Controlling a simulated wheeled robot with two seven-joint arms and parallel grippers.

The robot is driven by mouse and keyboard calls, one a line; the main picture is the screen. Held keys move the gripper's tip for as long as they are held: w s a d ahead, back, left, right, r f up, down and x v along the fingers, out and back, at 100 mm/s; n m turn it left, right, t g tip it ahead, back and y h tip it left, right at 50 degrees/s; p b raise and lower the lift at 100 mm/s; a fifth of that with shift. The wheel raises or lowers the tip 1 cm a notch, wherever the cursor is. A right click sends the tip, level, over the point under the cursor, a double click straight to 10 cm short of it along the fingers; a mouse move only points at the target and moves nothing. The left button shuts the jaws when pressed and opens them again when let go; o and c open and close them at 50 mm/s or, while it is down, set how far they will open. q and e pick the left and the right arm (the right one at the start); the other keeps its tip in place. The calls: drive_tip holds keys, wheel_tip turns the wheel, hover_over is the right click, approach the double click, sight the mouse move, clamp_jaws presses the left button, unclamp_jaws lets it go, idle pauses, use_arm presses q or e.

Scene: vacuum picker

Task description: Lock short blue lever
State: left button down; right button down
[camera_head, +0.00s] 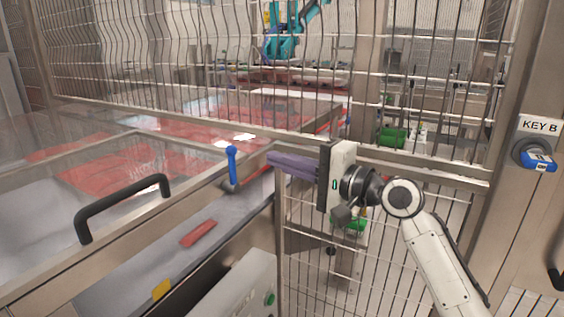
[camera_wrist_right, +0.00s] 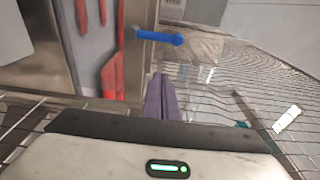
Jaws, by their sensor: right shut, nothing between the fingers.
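The short blue lever (camera_head: 232,164) stands upright on the metal frame edge, left of my right gripper in the head view. It also shows in the right wrist view (camera_wrist_right: 160,37), lying sideways beyond the fingertips. My right gripper (camera_head: 270,158) has purple fingers pointing left toward the lever. The fingers are shut together with nothing between them, and a gap separates their tips from the lever. In the right wrist view the shut fingers (camera_wrist_right: 160,78) end just below the lever. My left gripper is not in either view.
A transparent cover with a black handle (camera_head: 122,205) lies at left over red pieces. Wire mesh fencing (camera_head: 300,90) stands behind and right of the lever. A blue key switch labelled KEY B (camera_head: 537,160) is on the right post. A grey box (camera_head: 235,290) sits at front.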

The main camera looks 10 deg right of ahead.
sight(230, 169)
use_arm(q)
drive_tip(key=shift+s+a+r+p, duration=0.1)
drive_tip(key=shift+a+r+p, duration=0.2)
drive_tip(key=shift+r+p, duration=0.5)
use_arm(e)
drive_tip(key=w+a, duration=0.1)
drive_tip(key=a, duration=0.5)
drive_tip(key=shift+a, duration=0.25)
